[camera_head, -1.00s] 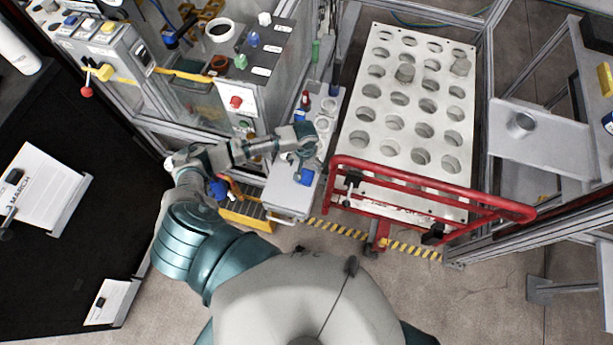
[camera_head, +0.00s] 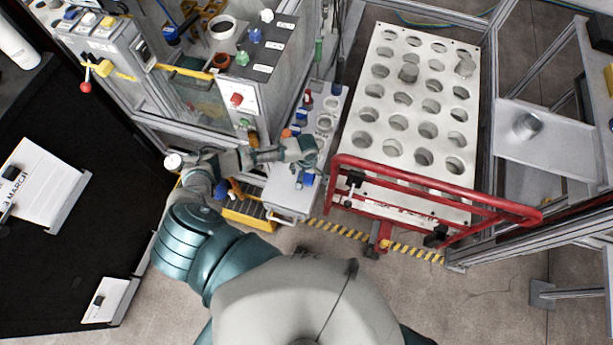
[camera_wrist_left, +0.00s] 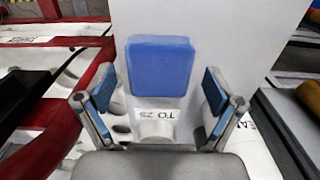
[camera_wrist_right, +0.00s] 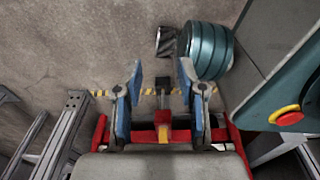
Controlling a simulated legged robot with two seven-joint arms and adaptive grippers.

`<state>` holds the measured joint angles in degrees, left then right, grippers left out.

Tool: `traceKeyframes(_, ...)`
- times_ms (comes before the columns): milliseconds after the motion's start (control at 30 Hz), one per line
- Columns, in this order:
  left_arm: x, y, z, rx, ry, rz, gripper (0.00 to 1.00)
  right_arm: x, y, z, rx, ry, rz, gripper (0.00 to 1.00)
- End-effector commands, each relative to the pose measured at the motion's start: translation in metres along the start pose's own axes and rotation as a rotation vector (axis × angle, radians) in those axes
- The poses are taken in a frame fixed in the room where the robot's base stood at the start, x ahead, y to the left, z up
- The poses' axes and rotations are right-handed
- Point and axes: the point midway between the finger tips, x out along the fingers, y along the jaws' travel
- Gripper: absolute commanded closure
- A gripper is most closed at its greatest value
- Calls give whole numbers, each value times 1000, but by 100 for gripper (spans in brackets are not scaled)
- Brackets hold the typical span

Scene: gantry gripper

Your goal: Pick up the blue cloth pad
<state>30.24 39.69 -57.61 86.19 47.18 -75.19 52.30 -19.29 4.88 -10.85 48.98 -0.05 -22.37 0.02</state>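The blue cloth pad (camera_head: 308,180) lies on the pale grey shelf at the front of the machine, partly covered by my left gripper (camera_head: 302,172) in the head view. In the left wrist view the pad (camera_wrist_left: 161,62) is a rounded blue block on a pale surface, ahead of and between the spread fingers of the left gripper (camera_wrist_left: 160,92). That gripper is open and empty; the gap to the pad is hard to judge. My right gripper (camera_wrist_right: 160,85) is open and empty in the right wrist view; it is hidden in the head view.
A red rail (camera_head: 430,185) and a white rack with round holes (camera_head: 385,140) stand right of the shelf (camera_head: 290,192). A control panel with a red button (camera_head: 236,99) stands behind left. Yellow-black tape (camera_head: 335,229) marks the floor in front.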

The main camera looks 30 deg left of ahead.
Motion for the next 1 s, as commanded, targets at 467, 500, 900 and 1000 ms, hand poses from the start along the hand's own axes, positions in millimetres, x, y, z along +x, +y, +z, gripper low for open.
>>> traceKeyframes(467, 0, 0, 0, 0, -2, -1, 62, 0, 0, 0, 0, -1, 0, 60)
traceKeyframes(500, -1, 0, 0, 0, -2, -1, 62, 0, 0, 0, 0, -1, 0, 60)
traceKeyframes(900, -37, -1, 8, 2, -3, 0, 62, 0, -1, 22, -4, -9, -1, 60)
traceKeyframes(1000, -39, -2, 31, 3, -5, 0, 62, 0, 0, 30, -5, -13, -1, 60)
